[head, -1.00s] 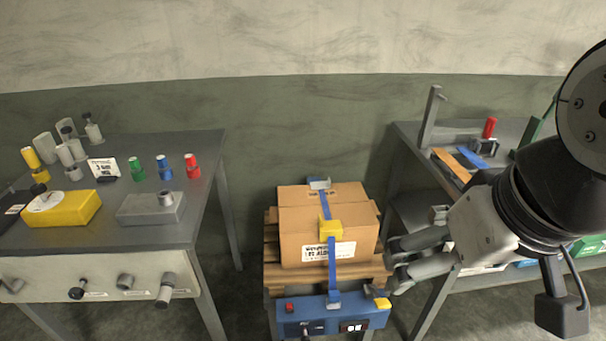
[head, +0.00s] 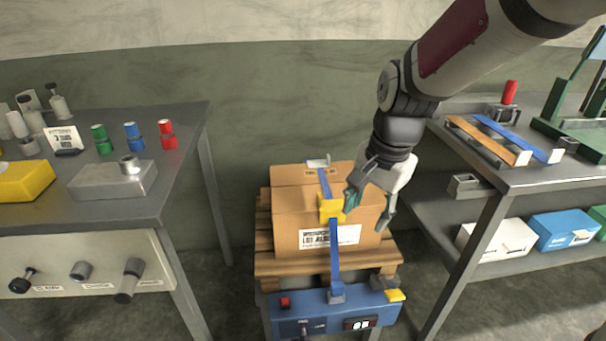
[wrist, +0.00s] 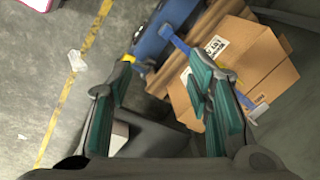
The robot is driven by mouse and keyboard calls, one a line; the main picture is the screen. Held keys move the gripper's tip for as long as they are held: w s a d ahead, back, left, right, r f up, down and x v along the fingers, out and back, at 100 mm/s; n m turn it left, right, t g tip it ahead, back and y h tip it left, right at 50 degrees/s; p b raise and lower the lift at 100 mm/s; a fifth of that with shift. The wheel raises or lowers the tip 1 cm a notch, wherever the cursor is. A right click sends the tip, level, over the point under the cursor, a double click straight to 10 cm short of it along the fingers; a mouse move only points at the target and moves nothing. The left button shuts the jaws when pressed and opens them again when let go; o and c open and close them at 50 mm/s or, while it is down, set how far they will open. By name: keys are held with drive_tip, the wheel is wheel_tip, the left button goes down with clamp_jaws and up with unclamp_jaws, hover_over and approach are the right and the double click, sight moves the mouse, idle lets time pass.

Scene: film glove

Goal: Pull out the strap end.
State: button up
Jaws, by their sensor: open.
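A blue strap (head: 334,262) runs over the cardboard box (head: 290,225) and through a yellow buckle (head: 331,209) on the box's front upper edge. A pale metal piece (head: 318,163) sits at the strap's upper part. A loose strap end cannot be told apart. My gripper (head: 368,212) is open and empty, right of the buckle and in front of the box's right side. In the wrist view, the strap (wrist: 176,42) shows between the fingers; the right finger hides part of the box.
The box rests on a wooden pallet (head: 268,265). A yellow block (head: 396,295) sits on the blue unit's right end. A grey bench (head: 130,205) stands left, and a shelved table (head: 540,178) stands close on the right. Open floor lies left of the blue unit in the wrist view.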

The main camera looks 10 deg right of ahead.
drive_tip(key=w+f+m+g+b, duration=0.1)
drive_tip(key=w+f+m+b, duration=0.5)
drive_tip(key=f, duration=0.9)
drive_tip(key=m+b, duration=0.1)
drive_tip(key=b, duration=0.2)
hover_over(338, 284)
wheel_tip(338, 284, down, 11)
drive_tip(key=shift+g+h, duration=0.3)
drive_tip(key=shift+h, duration=0.1)
wheel_tip(338, 284, down, 14)
drive_tip(key=b, duration=0.5)
drive_tip(key=shift+f, duration=0.2)
clamp_jaws()
